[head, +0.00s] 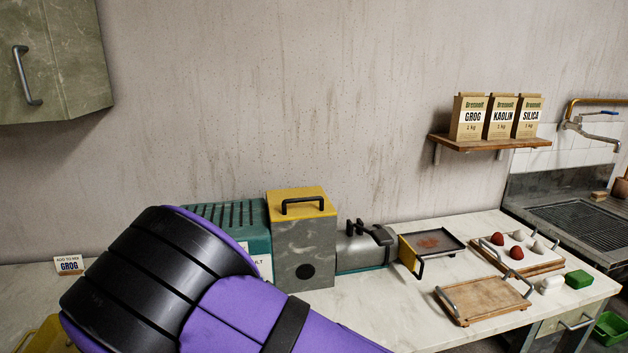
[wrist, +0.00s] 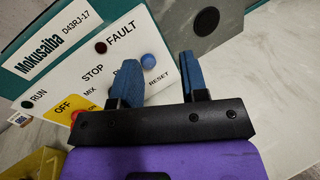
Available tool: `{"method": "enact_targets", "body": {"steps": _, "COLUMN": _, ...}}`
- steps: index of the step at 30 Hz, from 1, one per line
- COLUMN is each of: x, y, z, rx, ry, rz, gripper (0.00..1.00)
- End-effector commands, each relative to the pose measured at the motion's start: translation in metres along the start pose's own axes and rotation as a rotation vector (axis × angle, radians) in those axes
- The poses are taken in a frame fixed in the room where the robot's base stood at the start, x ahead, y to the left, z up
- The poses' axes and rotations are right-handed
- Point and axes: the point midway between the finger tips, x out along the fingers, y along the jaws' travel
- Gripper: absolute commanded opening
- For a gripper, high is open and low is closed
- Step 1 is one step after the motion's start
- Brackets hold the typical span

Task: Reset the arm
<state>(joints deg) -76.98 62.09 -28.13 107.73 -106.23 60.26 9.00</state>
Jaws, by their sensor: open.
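My gripper (wrist: 163,72) shows in the wrist view with its two blue-padded fingers apart and nothing between them. It is in front of the white control panel (wrist: 45,88) of a teal machine. A blue round button (wrist: 148,61) shows between the fingertips, near the left one; I cannot tell whether a finger touches the panel. The panel reads FAULT, STOP, MIX, RESET and OFF, and a dark red lamp (wrist: 101,47) sits by FAULT. In the head view my purple and black arm fills the lower left and hides most of the panel; the gripper is not visible there.
The teal machine (head: 228,213) stands on a pale counter (head: 395,325) with a grey, yellow-topped box (head: 303,242) and a grey barrel. A dark tray (head: 430,242), a wooden board (head: 483,299) and a rack with red and white pieces lie right. A cabinet (head: 50,60) hangs upper left.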

Motion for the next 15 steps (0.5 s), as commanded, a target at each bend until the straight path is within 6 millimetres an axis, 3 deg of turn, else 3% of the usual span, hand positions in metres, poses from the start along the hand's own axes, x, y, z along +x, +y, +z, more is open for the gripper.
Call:
{"method": "enact_targets", "body": {"steps": 1, "x": 0.011, "y": -0.013, "z": 0.022, "rx": 0.054, "ry": -0.001, "rz": -0.070, "gripper": 0.40}}
{"method": "enact_targets", "body": {"steps": 6, "x": 0.034, "y": -0.062, "z": 0.084, "rx": 0.223, "ry": -0.001, "rz": -0.297, "gripper": 0.40}}
{"method": "enact_targets", "body": {"steps": 15, "x": 0.045, "y": -0.153, "z": 0.181, "rx": 0.530, "ry": -0.003, "rz": -0.663, "gripper": 0.40}}
